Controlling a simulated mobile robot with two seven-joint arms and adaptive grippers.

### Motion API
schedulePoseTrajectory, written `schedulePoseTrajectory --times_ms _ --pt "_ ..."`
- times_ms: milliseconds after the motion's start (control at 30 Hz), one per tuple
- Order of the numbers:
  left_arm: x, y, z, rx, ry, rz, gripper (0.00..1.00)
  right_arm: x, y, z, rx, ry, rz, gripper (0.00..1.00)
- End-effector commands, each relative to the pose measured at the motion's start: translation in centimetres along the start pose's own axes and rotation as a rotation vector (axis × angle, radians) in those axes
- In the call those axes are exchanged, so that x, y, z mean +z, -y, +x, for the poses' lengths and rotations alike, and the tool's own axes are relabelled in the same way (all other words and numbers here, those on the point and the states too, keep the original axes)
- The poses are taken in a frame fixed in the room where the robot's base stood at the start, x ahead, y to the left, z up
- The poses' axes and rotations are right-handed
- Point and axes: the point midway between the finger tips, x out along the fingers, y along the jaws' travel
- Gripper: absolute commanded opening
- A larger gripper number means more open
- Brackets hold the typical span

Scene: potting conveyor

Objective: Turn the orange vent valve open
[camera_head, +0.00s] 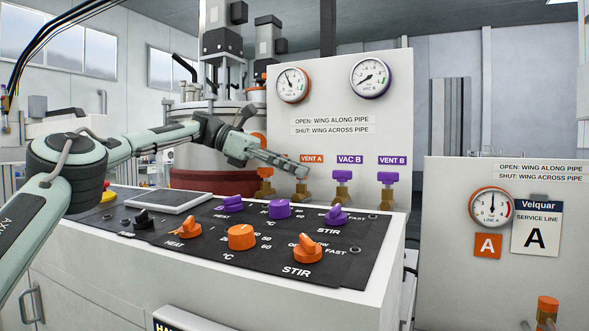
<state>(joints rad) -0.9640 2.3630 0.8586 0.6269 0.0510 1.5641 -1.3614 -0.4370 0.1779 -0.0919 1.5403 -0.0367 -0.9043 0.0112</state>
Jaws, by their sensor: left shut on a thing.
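The vent valve (301,190) stands under the VENT A label on the upright white panel. Its brass body shows below my left gripper (301,172). The gripper's fingers cover most of the orange wing, so I cannot tell which way the wing points. My left arm reaches in from the left over the control console, and its gripper is shut on the wing. My right gripper is not in view.
Another orange-winged valve (265,174) stands just left of the vent valve. Purple valves VAC B (341,177) and VENT B (387,179) stand to the right. The console (352,266) with several orange and purple knobs lies in front. A steel vessel (205,140) stands behind.

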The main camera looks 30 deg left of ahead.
Motion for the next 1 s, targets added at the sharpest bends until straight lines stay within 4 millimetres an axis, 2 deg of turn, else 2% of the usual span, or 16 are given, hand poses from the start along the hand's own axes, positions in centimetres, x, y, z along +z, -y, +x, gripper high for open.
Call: schedulePoseTrajectory --times_ms 600,633,700,800,1000 --pt "-0.23 -0.02 0.09 -0.029 -0.006 0.008 0.06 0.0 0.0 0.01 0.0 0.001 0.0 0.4" --pt "-0.23 -0.02 0.1 -0.029 -0.006 0.008 0.37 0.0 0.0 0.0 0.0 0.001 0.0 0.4" --pt "-0.22 -0.02 0.09 -0.029 -0.006 0.008 0.46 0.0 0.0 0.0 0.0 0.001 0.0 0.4" --pt "-0.18 -0.03 0.07 -0.028 -0.005 0.008 0.56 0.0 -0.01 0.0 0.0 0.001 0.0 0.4" --pt "-0.11 -0.04 0.04 -0.027 -0.003 0.009 0.55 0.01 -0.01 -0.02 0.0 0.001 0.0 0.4"
